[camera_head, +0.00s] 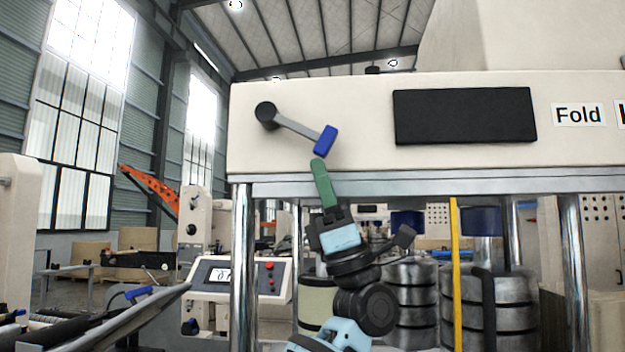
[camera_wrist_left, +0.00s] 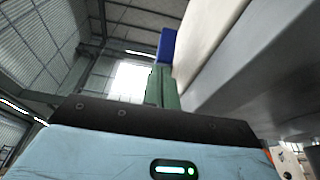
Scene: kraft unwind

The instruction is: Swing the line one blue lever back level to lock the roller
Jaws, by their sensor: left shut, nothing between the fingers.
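A lever with a grey arm and a blue grip (camera_head: 325,141) is mounted on the cream machine beam by a dark round pivot (camera_head: 266,114). The lever slopes down to the right from its pivot, so it is not level. My left gripper (camera_head: 319,168) has green fingers, shut and empty, pointing up with the tips just under the blue grip. In the left wrist view the blue grip (camera_wrist_left: 167,45) shows right beyond the green fingers (camera_wrist_left: 162,86). I cannot tell whether they touch. My right gripper is out of view.
The beam carries a black panel (camera_head: 464,116) and a "Fold" label (camera_head: 578,115). A metal rail and upright posts (camera_head: 242,265) stand below it. A control box (camera_head: 240,278) is at lower left, with another blue grip (camera_head: 139,293) nearby. Open air lies left of the beam.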

